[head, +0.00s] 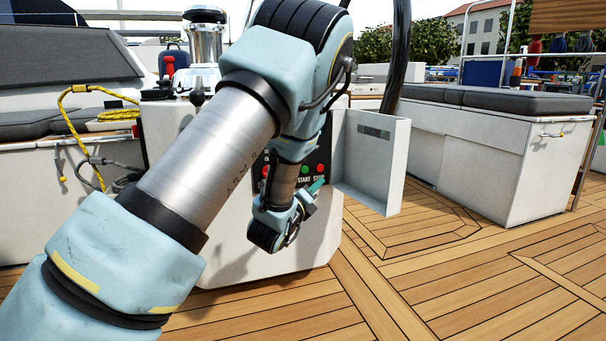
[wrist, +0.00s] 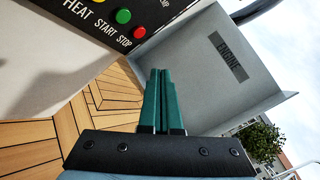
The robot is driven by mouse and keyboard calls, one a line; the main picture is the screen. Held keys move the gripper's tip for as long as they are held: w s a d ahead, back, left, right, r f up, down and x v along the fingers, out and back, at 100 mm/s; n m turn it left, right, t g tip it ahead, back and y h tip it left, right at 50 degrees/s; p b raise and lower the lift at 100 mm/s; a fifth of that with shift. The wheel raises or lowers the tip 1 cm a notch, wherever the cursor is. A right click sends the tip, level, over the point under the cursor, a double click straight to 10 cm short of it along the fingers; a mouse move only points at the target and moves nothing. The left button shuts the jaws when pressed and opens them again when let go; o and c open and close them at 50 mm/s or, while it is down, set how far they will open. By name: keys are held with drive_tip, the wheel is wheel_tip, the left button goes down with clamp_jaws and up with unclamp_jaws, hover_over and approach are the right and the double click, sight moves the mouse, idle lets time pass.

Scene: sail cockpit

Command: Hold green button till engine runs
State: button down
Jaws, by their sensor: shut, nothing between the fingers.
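The green button (head: 305,169) is on a black engine panel, above the word START. In the wrist view the green button (wrist: 123,16) is at the top left, between a yellow light and the red STOP button (wrist: 140,32). My gripper (wrist: 160,72) has teal fingers, shut together with nothing between them. In the wrist view the fingertips appear apart from the green button. My arm hides the panel's left part in the head view.
An open door (head: 370,165) labelled ENGINE stands out from the pedestal, right of the panel; it also shows in the wrist view (wrist: 205,85), close to the fingers. A cushioned bench (head: 500,150) is at right. The teak deck (head: 470,270) in front is clear.

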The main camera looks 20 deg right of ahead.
drive_tip(key=w+d, duration=0.1)
drive_tip(key=w, duration=0.7)
drive_tip(key=shift+w, duration=0.4)
idle(1.9)
drive_tip(key=shift+w+d, duration=0.1)
drive_tip(key=shift+w, duration=0.3)
drive_tip(key=shift+w+b, duration=0.35)
drive_tip(key=shift+w, duration=0.1)
idle(1.1)
drive_tip(key=shift+s, duration=0.85)
drive_tip(key=shift+s+a, duration=0.2)
drive_tip(key=shift+s, duration=1.05)
drive_tip(key=shift+s+a, duration=0.2)
drive_tip(key=shift+s, duration=1.05)
